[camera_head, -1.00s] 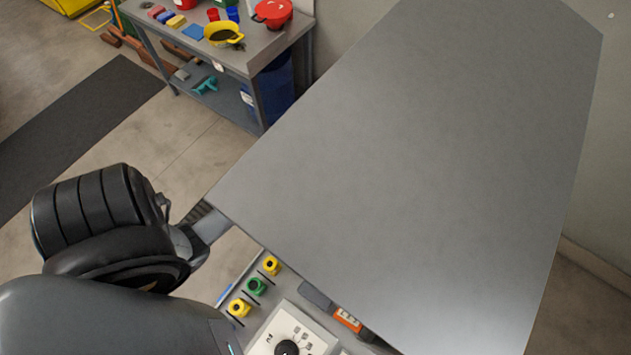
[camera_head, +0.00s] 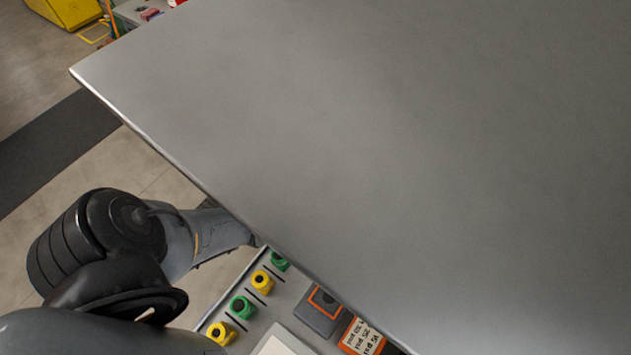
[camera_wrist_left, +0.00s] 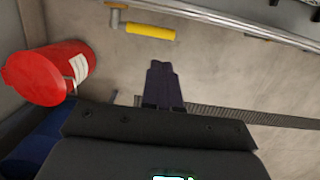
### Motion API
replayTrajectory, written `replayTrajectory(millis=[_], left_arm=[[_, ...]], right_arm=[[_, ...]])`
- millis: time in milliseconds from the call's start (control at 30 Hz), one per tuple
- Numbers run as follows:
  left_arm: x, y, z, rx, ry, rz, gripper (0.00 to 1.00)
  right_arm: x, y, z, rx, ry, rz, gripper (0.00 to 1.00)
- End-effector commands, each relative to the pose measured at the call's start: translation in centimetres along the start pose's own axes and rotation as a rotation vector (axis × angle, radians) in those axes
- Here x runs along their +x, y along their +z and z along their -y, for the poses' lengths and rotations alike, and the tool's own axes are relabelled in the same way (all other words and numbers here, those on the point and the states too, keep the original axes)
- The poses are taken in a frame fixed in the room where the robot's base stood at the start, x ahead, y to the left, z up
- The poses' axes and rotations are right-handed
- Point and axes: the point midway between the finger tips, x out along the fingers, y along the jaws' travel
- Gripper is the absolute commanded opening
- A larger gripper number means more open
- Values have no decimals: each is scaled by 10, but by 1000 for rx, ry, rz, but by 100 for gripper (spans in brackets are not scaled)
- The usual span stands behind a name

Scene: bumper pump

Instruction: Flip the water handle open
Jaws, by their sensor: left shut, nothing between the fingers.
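In the left wrist view, my left gripper (camera_wrist_left: 162,68) is shut, its dark fingers together with nothing between them. A yellow cylindrical grip (camera_wrist_left: 150,31) on a metal fitting is near the top, just beyond the fingertips in the picture; I see no contact. It may be the water handle, but I cannot confirm this. In the head view, my left arm comes in from the left and its end is hidden behind a large grey panel. My right gripper is in neither view.
The wide grey panel (camera_head: 380,140) covers most of the head view. A console at the bottom has yellow knobs, green knobs (camera_head: 242,307) and an orange gauge label (camera_head: 362,338). A red container (camera_wrist_left: 48,72) and a metal rail (camera_wrist_left: 230,22) show in the wrist view.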

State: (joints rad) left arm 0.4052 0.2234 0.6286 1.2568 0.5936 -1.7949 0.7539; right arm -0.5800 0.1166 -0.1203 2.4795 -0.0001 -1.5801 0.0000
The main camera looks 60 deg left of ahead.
Motion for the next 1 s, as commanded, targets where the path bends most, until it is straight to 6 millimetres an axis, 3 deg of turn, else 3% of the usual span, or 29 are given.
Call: replayTrajectory(millis=[467, 667, 1000], left_arm=[[8, 0, 0, 1, 0, 0, 0], [36, 1, 0, 1, -2, 2, 0], [98, 0, 0, 1, -1, 1, 0]], right_arm=[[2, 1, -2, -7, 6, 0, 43], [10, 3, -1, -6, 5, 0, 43], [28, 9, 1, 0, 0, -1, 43]])
